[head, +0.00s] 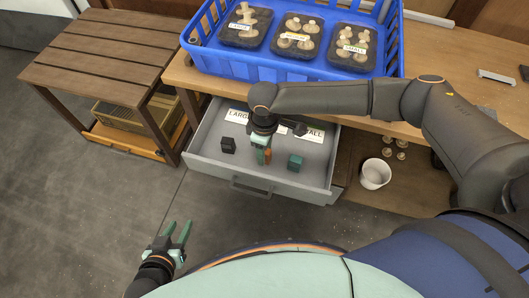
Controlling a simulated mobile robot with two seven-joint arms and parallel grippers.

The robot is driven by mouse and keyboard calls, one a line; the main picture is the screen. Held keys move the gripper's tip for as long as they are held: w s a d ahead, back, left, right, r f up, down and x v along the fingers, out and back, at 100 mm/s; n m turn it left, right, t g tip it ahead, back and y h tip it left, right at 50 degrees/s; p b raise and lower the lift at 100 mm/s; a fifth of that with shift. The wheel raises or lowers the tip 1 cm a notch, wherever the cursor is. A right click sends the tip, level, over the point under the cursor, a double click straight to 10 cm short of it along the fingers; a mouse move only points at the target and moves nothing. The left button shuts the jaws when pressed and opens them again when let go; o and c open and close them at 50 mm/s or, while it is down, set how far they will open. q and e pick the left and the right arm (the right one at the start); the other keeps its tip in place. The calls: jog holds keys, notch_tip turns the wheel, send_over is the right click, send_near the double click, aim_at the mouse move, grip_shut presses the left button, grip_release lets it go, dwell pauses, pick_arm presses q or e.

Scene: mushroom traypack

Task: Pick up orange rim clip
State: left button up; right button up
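The orange rim clip (268,155) shows as a small orange-brown piece in the open grey drawer (205,166). My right gripper (263,157) points down into the drawer with its green fingers right at the clip. The fingers and wrist hide part of the clip, and I cannot tell whether they are closed on it. My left gripper (180,233) is open and empty, low over the floor to the left of my body.
A black cube (228,145) and a teal cube (295,162) lie in the drawer, with label cards behind. A blue crate (240,66) with labelled mushroom trays stands on the table above. A white cup (375,174) and several mushrooms (400,143) are at right. A slatted wooden bench (95,62) stands left.

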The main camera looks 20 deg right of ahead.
grip_shut()
jog(key=shift+r, duration=0.15)
dwell(0.4)
